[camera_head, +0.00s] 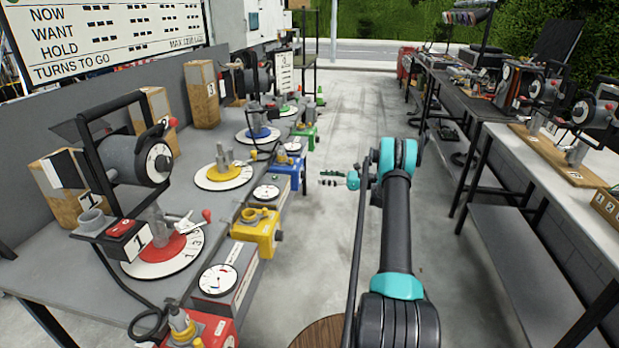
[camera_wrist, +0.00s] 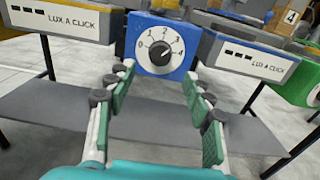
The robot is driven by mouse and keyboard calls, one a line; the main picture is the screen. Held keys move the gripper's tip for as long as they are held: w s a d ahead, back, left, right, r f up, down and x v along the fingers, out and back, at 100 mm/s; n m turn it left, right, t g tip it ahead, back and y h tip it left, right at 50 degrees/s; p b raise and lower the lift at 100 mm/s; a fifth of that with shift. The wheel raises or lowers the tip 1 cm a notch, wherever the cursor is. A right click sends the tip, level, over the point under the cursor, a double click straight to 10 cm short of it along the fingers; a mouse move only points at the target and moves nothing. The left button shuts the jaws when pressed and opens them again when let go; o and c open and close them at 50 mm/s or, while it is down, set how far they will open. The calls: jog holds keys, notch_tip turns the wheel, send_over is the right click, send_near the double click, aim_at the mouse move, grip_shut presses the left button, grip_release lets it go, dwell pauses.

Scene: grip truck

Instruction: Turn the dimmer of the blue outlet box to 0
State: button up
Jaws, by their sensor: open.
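The blue outlet box (camera_head: 287,167) is on the front edge of the left workbench, between the yellow and green boxes.
The yellow box (camera_head: 262,232) is nearer on the same bench edge and the green box (camera_head: 305,137) farther. Grey panels reading "LUX A CLICK" (camera_wrist: 245,60) flank the blue box. The aisle floor (camera_head: 335,120) is clear; another bench (camera_head: 480,105) stands at right.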

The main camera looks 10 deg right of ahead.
aim_at(304, 175)
jog(key=x, duration=0.7)
jog(key=shift+c, duration=0.3)
jog(key=c, duration=1.1)
